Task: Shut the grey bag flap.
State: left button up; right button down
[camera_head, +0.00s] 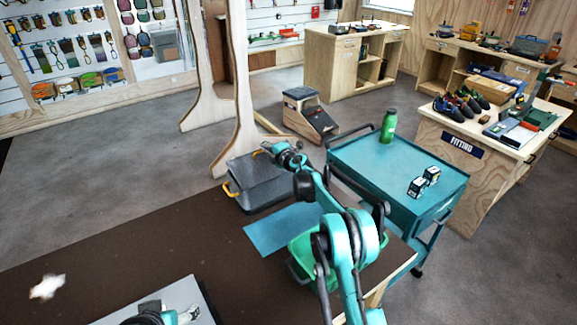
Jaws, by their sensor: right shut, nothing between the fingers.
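The grey bag (262,184), a dark grey boxy shape with yellow parts on its left side, sits at the far edge of the brown table. Whether its flap is open or shut is hard to tell at this size. My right gripper (268,148) is shut and empty at the bag's far top edge; I cannot tell whether it touches. My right arm hides the bag's right side. Part of my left gripper (188,314) shows at the bottom edge, over a light grey panel; its fingers are not clear.
A blue mat (272,236) and a green crate (298,246) lie nearer on the table, partly behind my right arm. A teal cart (380,160) with a green bottle (388,125) and small boxes stands right. The brown table's (130,240) left half is mostly clear, with a white patch.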

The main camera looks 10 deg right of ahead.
jog(key=shift+w+a+f+b, duration=0.15)
jog(key=shift+w+a+f, duration=0.05)
jog(key=shift+w+f, duration=0.3)
jog(key=shift+w+a+f+b, duration=0.15)
jog(key=shift+w+f, duration=0.2)
jog(key=shift+f, duration=0.25)
